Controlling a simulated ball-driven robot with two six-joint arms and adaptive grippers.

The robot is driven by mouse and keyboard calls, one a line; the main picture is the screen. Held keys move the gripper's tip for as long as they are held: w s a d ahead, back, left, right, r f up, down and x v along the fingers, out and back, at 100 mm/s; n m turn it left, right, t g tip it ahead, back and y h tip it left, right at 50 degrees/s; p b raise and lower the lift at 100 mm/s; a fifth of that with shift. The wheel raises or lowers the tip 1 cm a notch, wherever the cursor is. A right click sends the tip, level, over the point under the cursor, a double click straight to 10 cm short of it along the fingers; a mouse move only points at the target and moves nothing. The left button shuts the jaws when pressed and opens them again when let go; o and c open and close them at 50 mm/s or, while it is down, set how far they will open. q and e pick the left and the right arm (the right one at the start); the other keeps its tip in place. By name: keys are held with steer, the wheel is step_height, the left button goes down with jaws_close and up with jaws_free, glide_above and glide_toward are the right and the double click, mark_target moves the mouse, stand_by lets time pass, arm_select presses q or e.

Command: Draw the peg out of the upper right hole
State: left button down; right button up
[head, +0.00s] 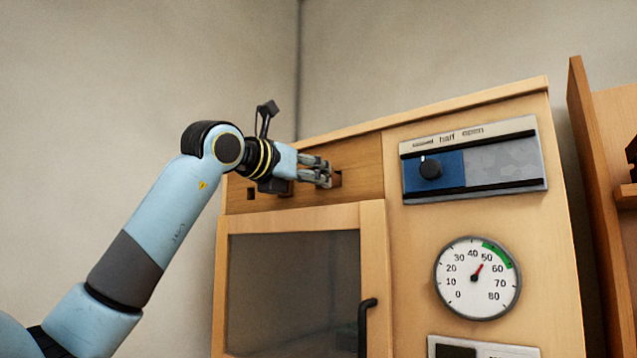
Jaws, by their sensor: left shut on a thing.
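My left gripper (325,177) is at the wooden panel (360,160) on the upper front of the cabinet. It is shut on the peg (336,179), of which only a small brown bit shows at the fingertips. The peg is at the right-hand hole of the panel; the fingers hide most of it, and I cannot tell how deep it sits. Another dark square hole (250,193) shows at the panel's left end. My right gripper is not in view.
Below the panel is a glazed door (295,285) with a black handle (367,322). To the right are a slider plate (472,162) with a black knob and a round dial (477,278). A wooden shelf unit (590,190) stands at the far right. Left of the cabinet is bare wall.

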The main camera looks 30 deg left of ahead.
arm_select(q)
steer(key=s+b, duration=0.6)
steer(key=s, duration=0.1)
steer(key=shift+s+a, duration=0.35)
stand_by(0.5)
stand_by(0.5)
